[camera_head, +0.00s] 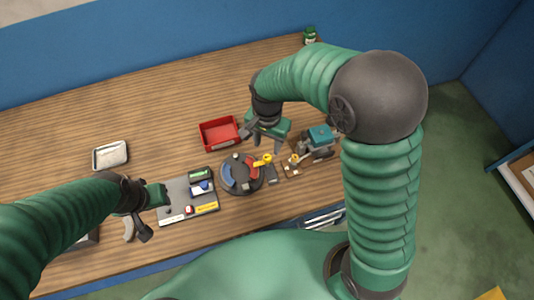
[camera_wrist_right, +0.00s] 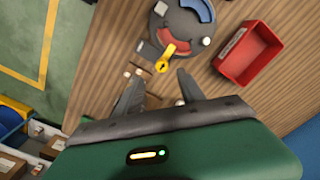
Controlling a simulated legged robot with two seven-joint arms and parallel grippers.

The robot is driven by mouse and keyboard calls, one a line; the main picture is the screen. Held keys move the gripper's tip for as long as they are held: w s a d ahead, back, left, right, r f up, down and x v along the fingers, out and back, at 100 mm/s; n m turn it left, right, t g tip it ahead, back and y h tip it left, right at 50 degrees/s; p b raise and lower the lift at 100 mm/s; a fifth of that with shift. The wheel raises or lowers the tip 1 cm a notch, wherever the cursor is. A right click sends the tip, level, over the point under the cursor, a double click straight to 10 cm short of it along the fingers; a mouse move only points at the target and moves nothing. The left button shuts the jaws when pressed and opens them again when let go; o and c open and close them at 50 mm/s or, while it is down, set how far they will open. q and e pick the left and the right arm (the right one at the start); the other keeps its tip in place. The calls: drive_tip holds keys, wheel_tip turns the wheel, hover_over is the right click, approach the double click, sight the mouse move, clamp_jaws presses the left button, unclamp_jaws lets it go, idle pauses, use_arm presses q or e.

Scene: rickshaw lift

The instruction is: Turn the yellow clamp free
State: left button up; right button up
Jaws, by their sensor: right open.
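The yellow clamp (camera_head: 263,160) sits at the right edge of a round dark fixture (camera_head: 228,187) on the wooden bench, beside a red part. In the right wrist view the yellow clamp (camera_wrist_right: 168,57) has a round end and an arm reaching over the red piece (camera_wrist_right: 178,38). My right gripper (camera_head: 265,147) is open and empty, pointing down just behind the clamp. In the wrist view its fingers (camera_wrist_right: 160,90) are spread, with the clamp just beyond their tips, apart from them.
A red bin (camera_head: 220,133) stands behind the fixture. A small teal-bodied rickshaw model (camera_head: 318,138) stands close to the right of my right gripper. The grey mat (camera_head: 175,205) holds several small items. A white tray (camera_head: 110,155) lies at left.

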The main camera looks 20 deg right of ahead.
sight(267, 157)
drive_tip(key=f, duration=0.8)
drive_tip(key=shift+w, duration=0.4)
drive_tip(key=shift+s+f, duration=0.15)
drive_tip(key=shift+f, duration=0.15)
clamp_jaws()
